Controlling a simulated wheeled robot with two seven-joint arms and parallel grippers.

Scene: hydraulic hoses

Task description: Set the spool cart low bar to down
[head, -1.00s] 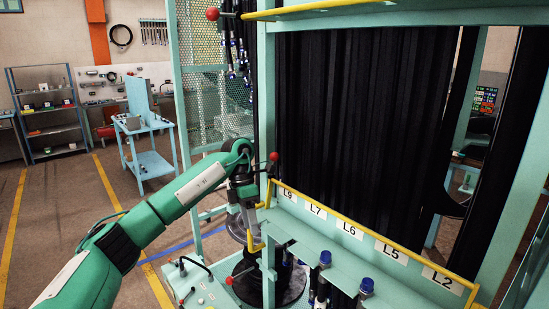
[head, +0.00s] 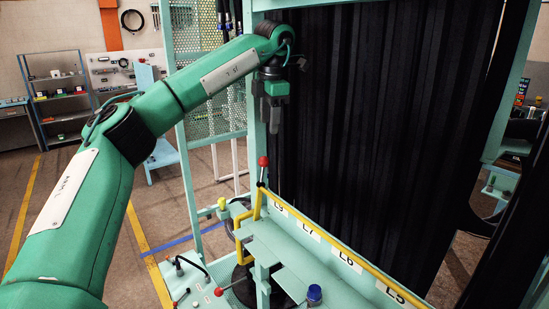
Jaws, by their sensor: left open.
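The spool cart low bar (head: 345,247) is a long yellow bar running along the cart's labelled front ledge, slanting from centre to lower right. I cannot tell surely whether the bar is latched. My left gripper (head: 274,125) points down above and slightly right of the red knob, apart from it, in front of the black hoses. It is open and holds nothing that I can see. My right gripper is out of view.
Black hoses (head: 385,130) hang as a curtain behind the bar. A yellow bracket (head: 238,235) and a second red knob (head: 218,292) sit at the lower left of the cart. A perforated panel (head: 210,85) stands behind my arm. Floor at left is open.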

